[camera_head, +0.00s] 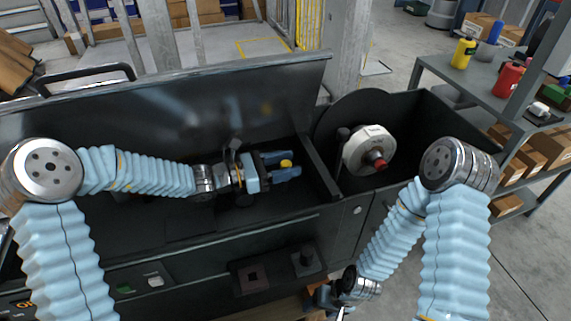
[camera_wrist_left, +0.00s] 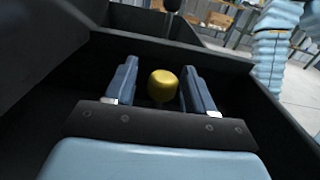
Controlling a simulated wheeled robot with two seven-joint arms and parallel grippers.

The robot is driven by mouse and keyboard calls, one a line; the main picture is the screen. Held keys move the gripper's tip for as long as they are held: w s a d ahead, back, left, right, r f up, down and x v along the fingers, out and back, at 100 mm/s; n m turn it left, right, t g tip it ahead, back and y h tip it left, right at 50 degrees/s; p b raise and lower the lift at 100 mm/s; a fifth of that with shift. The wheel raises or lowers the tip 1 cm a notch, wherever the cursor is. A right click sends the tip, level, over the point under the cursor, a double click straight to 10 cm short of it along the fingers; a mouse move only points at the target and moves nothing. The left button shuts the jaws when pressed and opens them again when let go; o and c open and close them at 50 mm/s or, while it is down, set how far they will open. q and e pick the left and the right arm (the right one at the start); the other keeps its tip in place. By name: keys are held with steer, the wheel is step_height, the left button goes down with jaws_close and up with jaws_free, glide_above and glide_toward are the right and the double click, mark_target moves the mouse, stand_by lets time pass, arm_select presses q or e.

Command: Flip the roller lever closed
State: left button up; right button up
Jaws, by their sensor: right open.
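A yellow knob (camera_head: 286,163), which looks like the end of the roller lever, sits inside the dark machine trough. It also shows in the left wrist view (camera_wrist_left: 162,86). My left gripper (camera_head: 290,165) reaches into the trough with its blue fingers on either side of the knob. In the left wrist view, a gap shows between the knob and each finger, so the gripper is open around it. The lever's shaft is hidden below the knob. My right gripper (camera_head: 329,298) is low, in front of the machine, open and partly hidden.
The black machine housing (camera_head: 200,225) has a tall back panel and a dividing wall right of my left gripper. A grey workbench (camera_head: 462,78) with bottles is at the right.

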arm_select(q)
steer(key=b+v, duration=0.1)
steer(key=v, duration=1.2)
steer(key=shift+s+a, duration=0.15)
steer(key=shift+a, duration=0.2)
steer(key=shift+r, duration=0.1)
